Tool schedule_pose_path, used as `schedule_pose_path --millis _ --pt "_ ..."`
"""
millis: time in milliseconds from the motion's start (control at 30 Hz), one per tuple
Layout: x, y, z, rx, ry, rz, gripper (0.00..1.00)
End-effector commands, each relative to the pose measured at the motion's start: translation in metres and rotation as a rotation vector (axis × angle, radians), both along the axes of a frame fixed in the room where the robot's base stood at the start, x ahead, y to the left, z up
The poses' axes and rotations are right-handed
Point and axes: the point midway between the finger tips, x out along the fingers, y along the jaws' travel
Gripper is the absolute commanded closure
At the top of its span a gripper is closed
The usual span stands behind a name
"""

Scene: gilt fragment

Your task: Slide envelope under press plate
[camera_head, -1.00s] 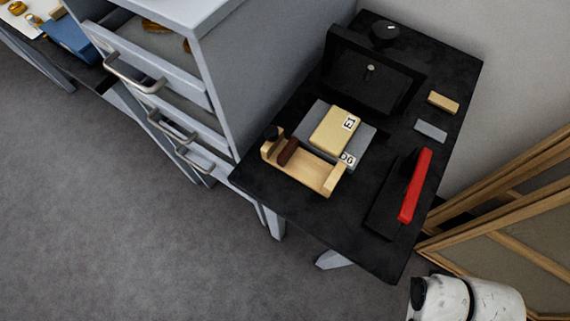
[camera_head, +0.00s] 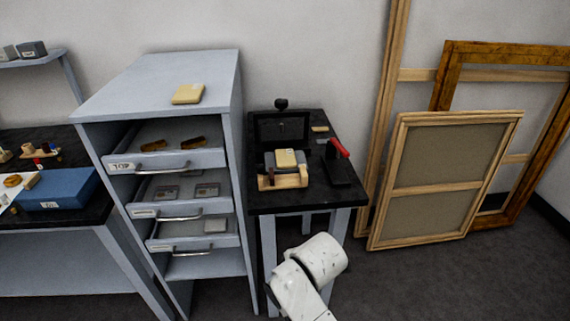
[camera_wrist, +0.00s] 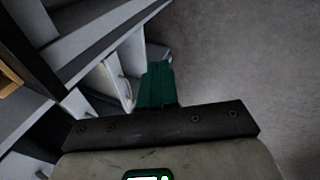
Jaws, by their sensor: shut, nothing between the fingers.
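A cream packet (camera_head: 285,158), which looks like an envelope, lies on a grey slab on the black side table. A similar cream packet (camera_head: 188,93) lies on top of the grey cabinet. A black frame with a knob (camera_head: 281,125), which looks like the press, stands at the back of the side table, behind the first packet. I cannot make out a gap under its plate. My gripper (camera_wrist: 157,82) shows green fingers, shut and empty, in the wrist view, with floor and grey furniture beyond. It is apart from both packets and hidden in the head view.
A wooden cradle (camera_head: 283,181) stands in front of the packet on the side table. A red-handled tool (camera_head: 338,150) is at its right. Cabinet drawers (camera_head: 180,220) stand open at left. Wooden frames (camera_head: 445,180) lean at right. My white arm is at the bottom.

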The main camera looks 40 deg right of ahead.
Motion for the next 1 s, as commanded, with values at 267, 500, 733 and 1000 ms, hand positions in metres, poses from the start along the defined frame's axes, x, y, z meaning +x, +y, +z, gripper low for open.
schedule_pose_path --millis 267,500,733,1000 --pt "0.099 -0.066 0.091 -0.508 -0.034 0.599 1.00" --pt "0.140 -0.120 0.144 -0.875 0.076 0.965 1.00" --pt "0.151 -0.139 0.157 -0.993 0.141 1.089 1.00" --pt "0.171 -0.153 0.132 -0.996 0.145 1.095 1.00"
